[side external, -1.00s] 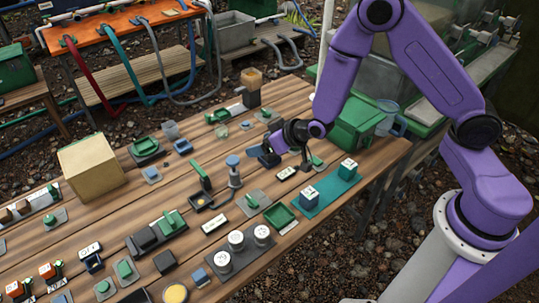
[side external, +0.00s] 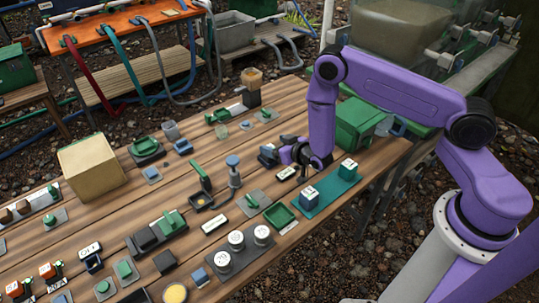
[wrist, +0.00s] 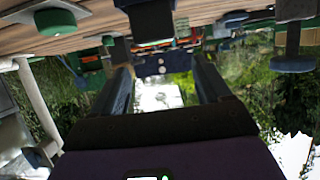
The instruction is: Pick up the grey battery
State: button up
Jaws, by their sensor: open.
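Two blocks with white marked tops stand on a teal tray (side external: 328,193): a blue-grey one (side external: 309,200) nearer the camera and a green one (side external: 348,171) behind it. The blue-grey block may be the grey battery; I cannot tell for sure. My gripper (side external: 272,155) is open, low over the table just left of and behind the tray, apart from both blocks. In the wrist view its two dark fingers (wrist: 165,88) stand apart. A dark blue part (wrist: 150,65) shows beyond the gap between them; I cannot tell what it is.
The wooden table (side external: 95,215) is crowded with small switches and fixtures. A green box (side external: 358,124) stands at the right edge behind my arm. A tan box (side external: 91,167) sits at the left. A dark strip with white round caps (side external: 238,251) lies near the front.

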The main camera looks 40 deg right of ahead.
jog(key=shift+f, duration=0.4)
notch_tip(320, 180, down, 2)
jog(key=shift+f, duration=0.2)
jog(key=shift+x, duration=0.95)
jog(key=shift+w+f, duration=0.15)
jog(key=shift+w, duration=0.35)
jog(key=c, duration=1)
jog(key=shift+c, duration=1)
